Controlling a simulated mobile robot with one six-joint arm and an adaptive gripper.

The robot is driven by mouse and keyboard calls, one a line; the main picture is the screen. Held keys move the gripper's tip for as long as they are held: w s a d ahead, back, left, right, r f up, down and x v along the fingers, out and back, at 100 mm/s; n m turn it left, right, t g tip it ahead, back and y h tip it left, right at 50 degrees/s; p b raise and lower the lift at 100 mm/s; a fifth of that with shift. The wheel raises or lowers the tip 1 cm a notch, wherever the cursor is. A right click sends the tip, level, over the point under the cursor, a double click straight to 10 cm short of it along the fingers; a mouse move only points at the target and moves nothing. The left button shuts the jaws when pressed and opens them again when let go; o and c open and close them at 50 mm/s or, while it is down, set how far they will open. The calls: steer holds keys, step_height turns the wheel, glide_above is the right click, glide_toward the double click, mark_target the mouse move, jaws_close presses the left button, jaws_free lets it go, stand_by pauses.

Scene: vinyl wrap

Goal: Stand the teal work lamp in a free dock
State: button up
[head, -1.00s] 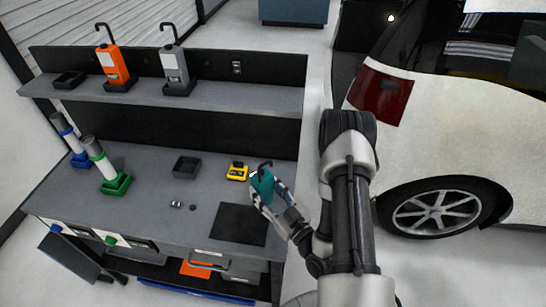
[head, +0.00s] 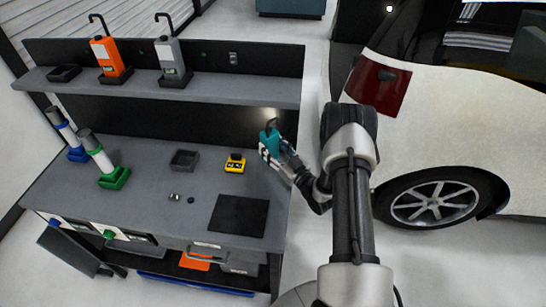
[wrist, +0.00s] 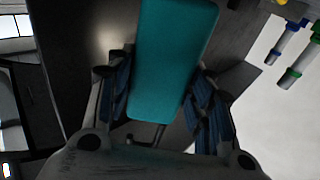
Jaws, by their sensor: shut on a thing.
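The teal work lamp (head: 269,140) is held upright or nearly so, hook upward, at the back right of the workbench, below the shelf's height in the picture. My gripper (head: 268,152) is shut around its body. In the wrist view the teal body (wrist: 174,55) lies between both fingers of my gripper (wrist: 160,95). An empty black dock (head: 64,74) is at the left end of the shelf. An orange lamp (head: 106,56) and a grey lamp (head: 172,62) stand in docks beside it. A dark open square holder (head: 184,160) sits empty on the bench; I cannot tell whether it is a dock.
A yellow item (head: 235,163) and a black mat (head: 239,215) lie on the bench (head: 150,200). White tubes stand in a green holder (head: 114,178) and a blue holder (head: 78,155) at the left. The shelf (head: 235,92) overhangs the back. A white car (head: 450,130) is at the right.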

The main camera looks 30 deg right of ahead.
mark_target(273, 155)
steer(key=shift+w+d+f+b, duration=0.15)
steer(key=shift+f+b, duration=0.45)
steer(key=shift+f, duration=1.5)
steer(key=shift+f, duration=0.15)
steer(key=o, duration=1.3)
